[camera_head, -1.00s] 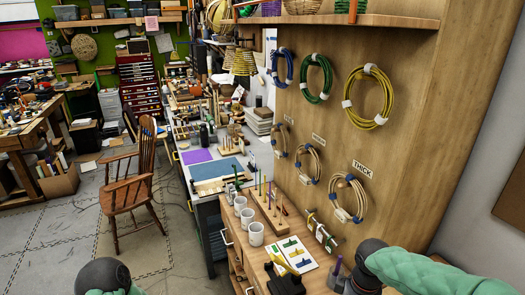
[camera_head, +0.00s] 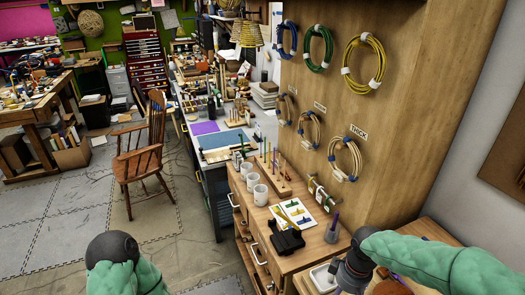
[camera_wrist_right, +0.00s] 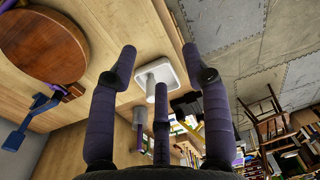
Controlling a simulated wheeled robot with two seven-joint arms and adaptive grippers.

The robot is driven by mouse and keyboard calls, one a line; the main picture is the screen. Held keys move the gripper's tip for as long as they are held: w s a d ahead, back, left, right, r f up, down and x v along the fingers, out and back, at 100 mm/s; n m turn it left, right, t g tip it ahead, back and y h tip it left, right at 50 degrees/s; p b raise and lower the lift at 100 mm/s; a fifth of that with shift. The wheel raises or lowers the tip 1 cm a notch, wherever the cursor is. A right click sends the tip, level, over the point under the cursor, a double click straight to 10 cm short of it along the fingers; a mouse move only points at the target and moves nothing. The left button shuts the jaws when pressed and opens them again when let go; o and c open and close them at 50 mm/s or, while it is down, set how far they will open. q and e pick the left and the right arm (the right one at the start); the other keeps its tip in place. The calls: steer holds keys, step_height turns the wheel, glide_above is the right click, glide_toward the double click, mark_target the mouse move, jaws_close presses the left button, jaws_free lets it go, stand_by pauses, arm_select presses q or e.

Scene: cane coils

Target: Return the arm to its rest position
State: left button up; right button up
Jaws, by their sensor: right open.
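My right arm (camera_head: 425,258), in a green sleeve, comes in from the lower right in the head view and bends down at a dark joint over the bench's right part. My right gripper (camera_wrist_right: 158,60) shows in the right wrist view with its dark purple fingers spread and nothing between them. A white square tray (camera_wrist_right: 158,76) appears beyond the fingers. My left arm (camera_head: 112,262) shows only as a green sleeve with a dark rounded end at the lower left. The left gripper is out of view.
Blue, green (camera_head: 318,47) and yellow (camera_head: 363,63) coils and several tan cane coils (camera_head: 344,157) hang on the wooden panel. The bench holds white mugs (camera_head: 260,194), a peg block and a black tool (camera_head: 287,240). A wooden chair (camera_head: 142,155) stands on open floor (camera_head: 70,240).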

steer(key=s+a+f+m+y+b, duration=0.1)
steer(key=s+a+f, duration=0.3)
steer(key=f, duration=0.7)
steer(key=s+a+f+m+y+b, duration=0.1)
steer(key=s+a+f+m+b, duration=0.2)
steer(key=f, duration=0.9)
steer(key=s+a+f+m+y+b, duration=0.1)
steer(key=s+a+f+m, duration=0.3)
steer(key=f, duration=0.7)
steer(key=shift+s+a+f+b, duration=0.2)
steer(key=shift+s+a+b, duration=0.4)
steer(key=shift+a+b, duration=0.2)
